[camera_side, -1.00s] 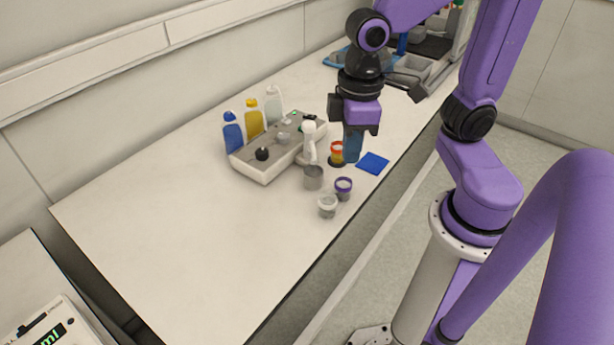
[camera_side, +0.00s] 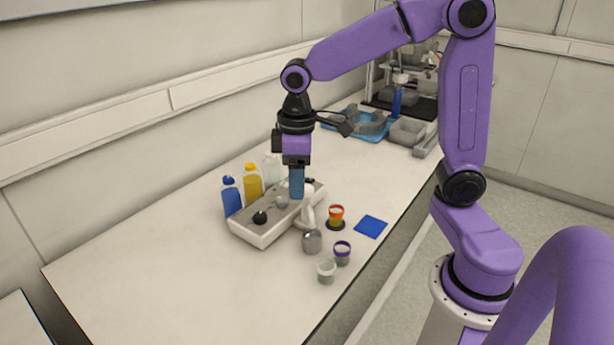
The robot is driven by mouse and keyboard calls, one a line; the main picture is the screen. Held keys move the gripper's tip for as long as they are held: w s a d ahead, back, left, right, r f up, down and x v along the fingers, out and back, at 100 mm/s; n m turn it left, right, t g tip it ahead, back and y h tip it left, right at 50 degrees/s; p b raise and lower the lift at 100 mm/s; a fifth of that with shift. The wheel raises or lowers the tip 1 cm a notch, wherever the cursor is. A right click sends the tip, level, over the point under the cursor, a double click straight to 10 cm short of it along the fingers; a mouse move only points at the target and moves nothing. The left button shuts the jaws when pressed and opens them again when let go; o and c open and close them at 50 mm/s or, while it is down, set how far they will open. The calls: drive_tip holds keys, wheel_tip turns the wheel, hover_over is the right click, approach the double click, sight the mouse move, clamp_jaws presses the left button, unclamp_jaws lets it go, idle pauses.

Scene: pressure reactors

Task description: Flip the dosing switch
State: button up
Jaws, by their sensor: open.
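A low grey-white dosing unit (camera_side: 270,237) stands on the bench with a black knob (camera_side: 260,217) near its left end and a round grey part (camera_side: 281,202) near its middle. A white dispensing head (camera_side: 307,208) stands at its front right. A small dark part (camera_side: 310,181) shows at its far right end, partly hidden by my gripper. I cannot tell which part is the dosing switch. My gripper (camera_side: 296,194) points down over the right half of the unit, with blue fingers. Its fingers overlap the unit in the picture; contact cannot be told.
Blue (camera_side: 231,198), yellow (camera_side: 252,186) and clear (camera_side: 272,170) bottles stand behind the unit. In front are a metal cup (camera_side: 312,241), an orange-topped jar (camera_side: 336,216), a purple-rimmed jar (camera_side: 342,253), a clear jar (camera_side: 326,271) and a blue square (camera_side: 371,226). The bench's left front is clear.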

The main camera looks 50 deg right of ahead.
drive_tip(key=w+d+m, duration=0.3)
drive_tip(key=w+d, duration=0.4)
drive_tip(key=w, duration=0.3)
drive_tip(key=m, duration=0.4)
hover_over(307, 179)
wheel_tip(307, 179, down, 4)
wheel_tip(307, 179, down, 17)
